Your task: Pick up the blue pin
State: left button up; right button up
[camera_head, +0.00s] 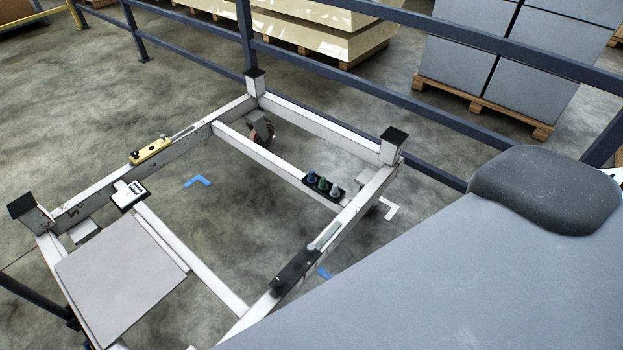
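The blue pin (311,177) stands upright in a black holder (309,188) on the inner crossbar of the white trolley frame (265,158). It is the leftmost in a short row. A green pin (323,184) is beside it, and a grey pin (336,191) is at the right end. The lower parts of the pins are hidden in the holder. Neither my left nor my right gripper shows in this view.
A large grey surface with a dark rounded piece fills the lower right. A yellow tool (151,151) and a dark device (297,270) sit on the side beams. A grey plate (118,275) lies at lower left. Blue railings (420,112) run behind.

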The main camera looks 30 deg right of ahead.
aim_at(312, 180)
jog(key=i+l+z, duration=0.1)
jog(key=l, duration=0.3)
jog(key=i+l, duration=0.1)
jog(key=l, duration=0.3)
jog(key=i+l+z, duration=0.15)
jog(key=l, duration=0.25)
jog(key=i+l+z, duration=0.1)
jog(key=l, duration=0.25)
jog(key=i+l, duration=0.15)
jog(key=l, duration=0.25)
jog(key=i+l+z, duration=0.15)
jog(key=l, duration=0.2)
